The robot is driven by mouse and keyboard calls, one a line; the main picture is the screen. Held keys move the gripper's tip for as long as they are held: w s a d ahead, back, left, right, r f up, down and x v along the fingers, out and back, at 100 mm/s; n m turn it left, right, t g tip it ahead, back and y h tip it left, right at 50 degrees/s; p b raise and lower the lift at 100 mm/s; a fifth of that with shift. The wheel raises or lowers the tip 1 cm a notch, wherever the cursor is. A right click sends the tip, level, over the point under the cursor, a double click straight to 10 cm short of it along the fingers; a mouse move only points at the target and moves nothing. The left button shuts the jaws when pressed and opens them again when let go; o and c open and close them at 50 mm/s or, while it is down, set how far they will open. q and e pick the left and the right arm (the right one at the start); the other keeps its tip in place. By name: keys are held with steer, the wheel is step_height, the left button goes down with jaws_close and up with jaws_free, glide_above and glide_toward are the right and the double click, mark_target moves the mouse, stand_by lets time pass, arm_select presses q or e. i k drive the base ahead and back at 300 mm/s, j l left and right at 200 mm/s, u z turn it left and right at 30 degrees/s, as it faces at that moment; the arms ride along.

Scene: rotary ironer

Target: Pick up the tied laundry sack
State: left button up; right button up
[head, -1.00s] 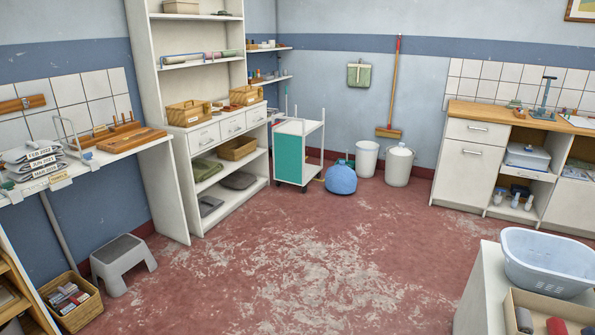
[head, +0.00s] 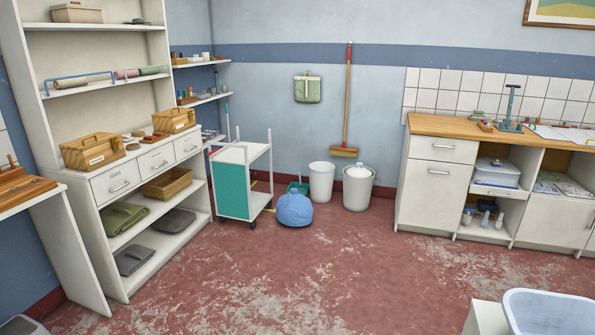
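The tied laundry sack, a round blue bundle gathered at its top (head: 294,209), sits on the red floor by the far wall. It stands just right of the white and teal trolley and in front of a white bin. Neither of my grippers is in the head view.
The trolley (head: 235,183) stands close on the sack's left. A white bin (head: 321,182) and a lidded white bucket (head: 358,188) are behind and right of it. Shelving (head: 120,284) lines the left, a wooden-topped counter (head: 429,191) the right. The worn floor (head: 300,275) between is clear.

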mark_target(294, 209)
steer(key=i+z, duration=0.1)
steer(key=i, duration=3.95)
steer(key=j, duration=0.1)
